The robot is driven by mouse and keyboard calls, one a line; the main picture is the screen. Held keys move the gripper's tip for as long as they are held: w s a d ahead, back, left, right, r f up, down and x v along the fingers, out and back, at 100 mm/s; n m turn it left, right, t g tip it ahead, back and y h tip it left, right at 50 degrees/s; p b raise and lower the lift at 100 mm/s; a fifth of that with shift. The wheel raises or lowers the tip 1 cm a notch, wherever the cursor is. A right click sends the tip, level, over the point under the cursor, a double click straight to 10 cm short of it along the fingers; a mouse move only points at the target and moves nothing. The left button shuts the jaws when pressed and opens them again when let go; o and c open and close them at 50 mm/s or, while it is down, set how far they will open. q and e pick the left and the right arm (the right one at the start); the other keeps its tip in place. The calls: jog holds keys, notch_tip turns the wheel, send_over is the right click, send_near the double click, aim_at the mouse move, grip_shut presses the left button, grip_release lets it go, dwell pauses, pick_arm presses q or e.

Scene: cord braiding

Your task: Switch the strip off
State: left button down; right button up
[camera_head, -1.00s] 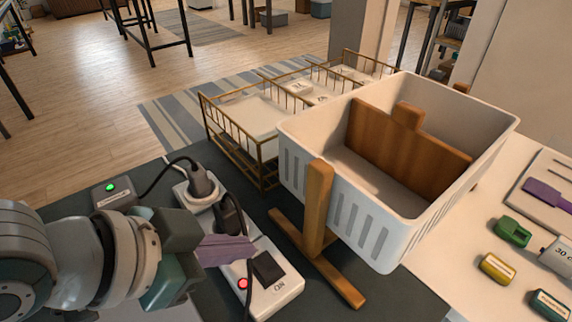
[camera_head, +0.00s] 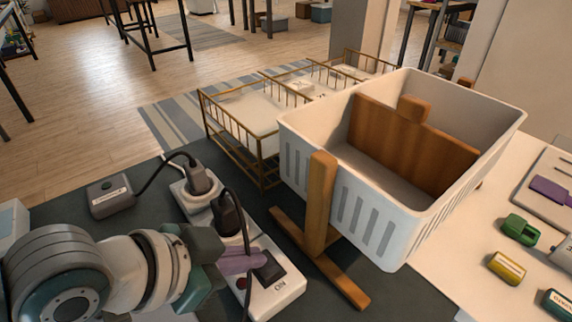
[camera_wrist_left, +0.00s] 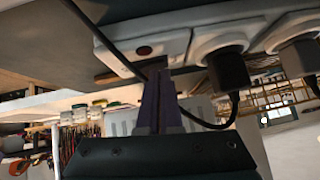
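The white power strip (camera_head: 278,296) lies on the dark mat with two black plugs, one (camera_head: 199,180) at its far end and one (camera_head: 228,212) near its middle. Its black rocker switch (camera_head: 270,268) sits near the end marked ON. The small round lamp (camera_head: 242,284) beside the switch is dark red and unlit; it also looks dark in the left wrist view (camera_wrist_left: 143,51). My left gripper (camera_head: 258,261) has its purple fingers together with nothing between them, the tips at the switch and partly covering it. My right gripper is not in view.
A grey box (camera_head: 110,195) on a cord stands left of the strip, its light off. A white basket (camera_head: 368,218) with a wooden stand (camera_head: 320,205) is close on the right. A wire rack (camera_head: 240,140) stands behind. Small labelled blocks lie far right.

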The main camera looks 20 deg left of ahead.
pick_arm(q)
jog(key=shift+s+f, duration=0.1)
jog(key=shift+s, duration=0.05)
jog(key=shift+s+d+p, duration=0.15)
jog(key=shift+d+p, duration=0.15)
jog(key=shift+p, duration=0.15)
jog(key=shift+s+d, duration=0.3)
jog(key=shift+d, duration=0.05)
jog(key=shift+r, duration=0.2)
jog(key=shift+w+r+p, duration=0.1)
jog(key=shift+r+p, duration=0.25)
jog(key=shift+p, duration=0.25)
notch_tip(320, 180, up, 4)
jog(key=p, duration=0.4)
jog(key=shift+d+r+p, duration=0.15)
jog(key=shift+p, duration=0.15)
jog(key=p+v, duration=0.1)
jog(key=v, duration=0.8)
jog(key=shift+s+p, duration=0.4)
jog(key=shift+s, duration=0.1)
